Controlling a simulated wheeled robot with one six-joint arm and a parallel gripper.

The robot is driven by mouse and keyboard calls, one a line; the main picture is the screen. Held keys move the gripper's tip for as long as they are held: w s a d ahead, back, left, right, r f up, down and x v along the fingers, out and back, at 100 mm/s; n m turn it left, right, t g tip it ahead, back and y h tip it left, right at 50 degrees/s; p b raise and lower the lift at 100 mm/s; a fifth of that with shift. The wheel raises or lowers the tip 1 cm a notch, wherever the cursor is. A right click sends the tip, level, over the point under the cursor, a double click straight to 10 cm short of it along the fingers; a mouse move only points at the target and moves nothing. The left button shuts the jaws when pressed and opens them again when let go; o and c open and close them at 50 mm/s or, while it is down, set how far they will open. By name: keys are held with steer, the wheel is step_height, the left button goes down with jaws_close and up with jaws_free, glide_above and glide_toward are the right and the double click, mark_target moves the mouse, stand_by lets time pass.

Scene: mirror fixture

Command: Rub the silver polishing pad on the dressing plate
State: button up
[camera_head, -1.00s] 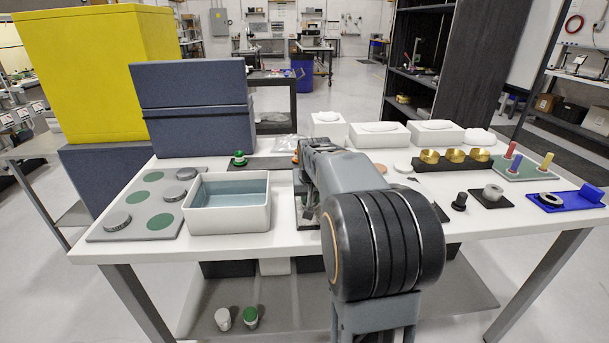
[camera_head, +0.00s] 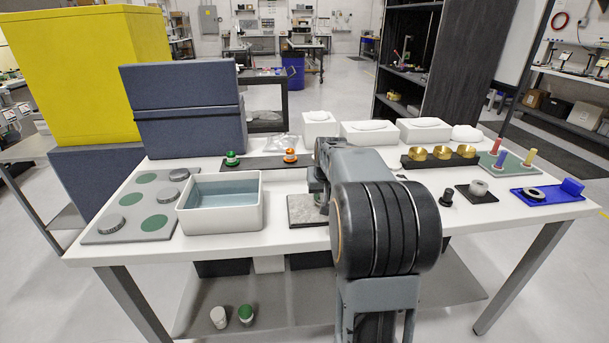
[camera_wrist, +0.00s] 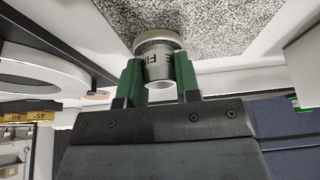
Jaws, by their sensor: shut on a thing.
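My gripper (camera_wrist: 158,82) is shut on the silver polishing pad (camera_wrist: 158,64), its green fingers on either side of the handle. The handle has dark lettering, partly covered by the fingers. The pad's wider round disc is at the dressing plate's speckled grey face (camera_wrist: 215,22) in the wrist view; whether it touches, I cannot tell. In the head view the dressing plate (camera_head: 303,212) lies on the table right of the white basin, partly hidden by my arm. My gripper (camera_head: 318,192) is over its right part, and the pad is hidden there.
The white basin (camera_head: 222,222) of bluish liquid stands left of the plate. A green-topped knob (camera_head: 232,158) and an orange-topped knob (camera_head: 290,155) stand on a dark strip behind. A grey board (camera_head: 130,225) with discs lies left. Brass cups (camera_head: 442,153) and small fixtures stand right.

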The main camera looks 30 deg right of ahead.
step_height(320, 180, up, 3)
steer(key=shift+w+a+f+p, duration=0.1)
steer(key=shift+a+f+p, duration=0.05)
steer(key=shift+p, duration=0.4)
steer(key=shift+r+p, duration=0.55)
steer(key=shift+r, duration=0.15)
steer(key=shift+r+p, duration=1.55)
steer(key=shift+r, duration=0.45)
